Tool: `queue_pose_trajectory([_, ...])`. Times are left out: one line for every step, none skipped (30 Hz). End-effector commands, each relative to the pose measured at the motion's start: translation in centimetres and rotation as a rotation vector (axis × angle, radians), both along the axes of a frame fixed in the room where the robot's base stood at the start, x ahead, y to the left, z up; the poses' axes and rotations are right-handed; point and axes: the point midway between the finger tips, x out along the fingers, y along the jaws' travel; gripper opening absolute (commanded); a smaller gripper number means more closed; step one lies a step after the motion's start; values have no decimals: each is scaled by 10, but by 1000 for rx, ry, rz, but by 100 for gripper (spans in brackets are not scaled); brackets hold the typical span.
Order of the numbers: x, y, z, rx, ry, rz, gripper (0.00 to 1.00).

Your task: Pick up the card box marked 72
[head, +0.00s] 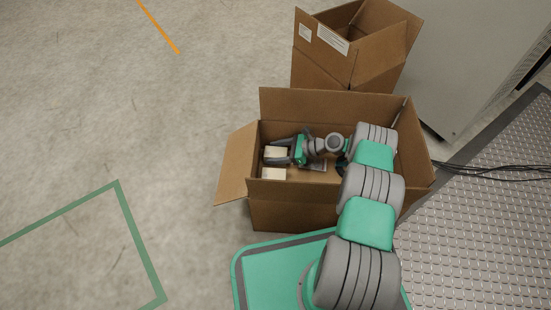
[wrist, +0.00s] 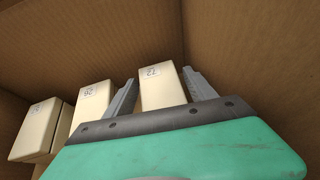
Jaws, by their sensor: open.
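The card box marked 72 (wrist: 160,88) is cream, with a small white label at its top end, in the wrist view. It stands between the two fingers of my gripper (wrist: 160,76), one finger on each side. The gripper is open, and whether either finger touches the box is unclear. In the head view, my gripper (head: 279,150) reaches down inside a large open cardboard carton (head: 330,104). A pale box (head: 276,153) shows between its fingers there, partly hidden by them.
Two similar cream boxes, a nearer one (wrist: 91,101) and a farther one (wrist: 38,130), stand left of the fingers in the wrist view. The carton's walls rise close around my gripper. A second open carton (head: 345,62) stands behind. Floor at left is clear.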

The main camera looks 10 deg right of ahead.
Motion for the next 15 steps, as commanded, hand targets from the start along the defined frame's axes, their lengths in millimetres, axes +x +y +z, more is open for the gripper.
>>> queue_pose_trajectory([0,-1,1,0,-1,-2,64])
queue_pose_trajectory([0,-1,1,0,0,-3,64])
queue_pose_trajectory([0,-2,1,0,0,-3,64])
queue_pose_trajectory([0,-2,1,0,0,-3,64])
queue_pose_trajectory([0,-2,1,0,0,-3,63])
queue_pose_trajectory([0,-2,1,0,0,-3,60])
queue_pose_trajectory([0,-2,1,0,0,-3,57])
queue_pose_trajectory([0,-2,1,0,0,-3,55])
queue_pose_trajectory([0,-2,1,0,0,-2,51])
queue_pose_trajectory([0,-2,1,0,0,-2,49])
queue_pose_trajectory([0,-2,1,0,0,-2,46])
queue_pose_trajectory([0,-2,1,-1,0,-2,43])
queue_pose_trajectory([0,-2,1,-1,0,-2,41])
queue_pose_trajectory([0,-2,1,-1,0,-2,38])
queue_pose_trajectory([0,-2,1,-1,0,-2,35])
